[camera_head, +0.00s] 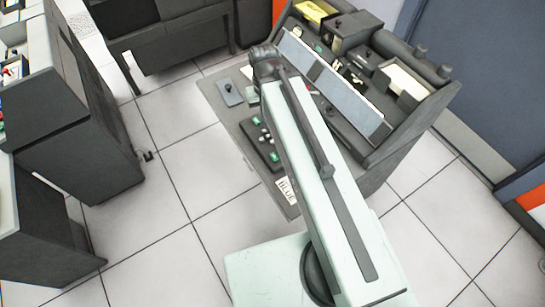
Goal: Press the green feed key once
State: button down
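A low dark key panel (259,144) lies on the front left part of the grey desk top. It carries small white keys and two green ones. One green key (257,120) is near the panel's far end and the other green key (274,156) is near its close end. Their labels are too small to read, so I cannot tell which is the feed key. My pale green arm reaches up over the desk just right of the panel. It ends in a dark joint beyond the panel. No gripper fingers can be made out.
The desk (226,101) also bears a sloped console (345,95) with dark boxes and a yellow item (314,12). A small grey plate (230,93) with a knob lies left of the arm. Dark cabinets (75,130) stand at left. The tiled floor between is clear.

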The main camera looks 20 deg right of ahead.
aim_at(272, 155)
jog(key=u, duration=0.05)
jog(key=k, duration=0.5)
jog(key=u, duration=2.55)
jog(key=k, duration=0.65)
jog(key=u, duration=0.15)
